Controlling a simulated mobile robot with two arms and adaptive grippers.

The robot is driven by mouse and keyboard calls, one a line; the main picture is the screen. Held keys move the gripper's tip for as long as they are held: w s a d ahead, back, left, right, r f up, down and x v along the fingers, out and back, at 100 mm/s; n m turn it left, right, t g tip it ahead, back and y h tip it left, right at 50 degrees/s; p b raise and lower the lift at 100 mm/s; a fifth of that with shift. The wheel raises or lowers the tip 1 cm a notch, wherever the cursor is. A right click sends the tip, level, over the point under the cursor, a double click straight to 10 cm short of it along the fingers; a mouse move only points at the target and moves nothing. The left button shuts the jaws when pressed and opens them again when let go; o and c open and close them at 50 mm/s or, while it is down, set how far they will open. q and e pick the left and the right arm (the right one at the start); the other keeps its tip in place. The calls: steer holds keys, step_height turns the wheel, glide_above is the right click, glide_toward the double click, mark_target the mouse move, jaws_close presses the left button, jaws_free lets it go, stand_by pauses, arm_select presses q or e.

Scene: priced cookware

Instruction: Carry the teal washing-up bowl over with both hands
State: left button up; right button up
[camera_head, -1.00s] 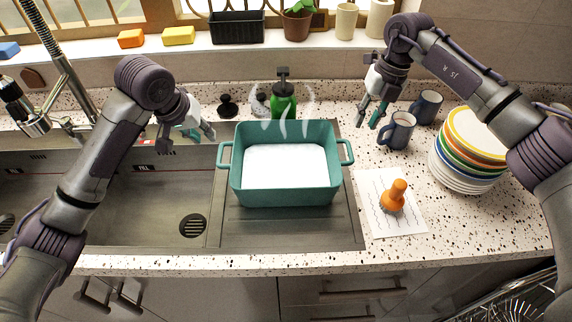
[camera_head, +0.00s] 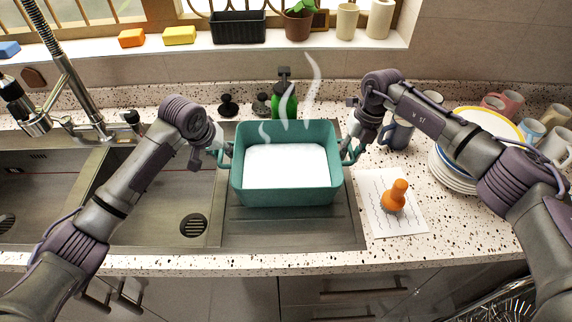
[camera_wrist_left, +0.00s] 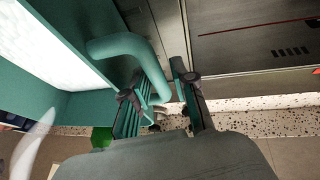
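The teal washing-up bowl (camera_head: 287,194) stands level on the ribbed drainer beside the sink, filled with white suds and steaming. Its left handle (camera_wrist_left: 128,43) shows in the left wrist view. My left gripper (camera_head: 224,151) is at that handle; in the wrist view its fingers (camera_wrist_left: 166,90) stand either side of the handle, with a gap to the right finger, so it looks open around it. My right gripper (camera_head: 350,150) is at the bowl's right handle. Its fingers overlap that handle, and I cannot tell whether they are closed on it.
An orange-handled brush or stamp (camera_head: 395,196) stands on a paper sheet (camera_head: 404,228) right of the bowl. A green bottle (camera_head: 285,104) stands behind it. A plate stack (camera_head: 449,172) and mugs (camera_head: 397,134) are at the right. The sink basin (camera_head: 150,208) lies left.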

arm_select(q)
jaws_close()
arm_select(e)
jaws_close()
steer(key=shift+w, duration=0.1)
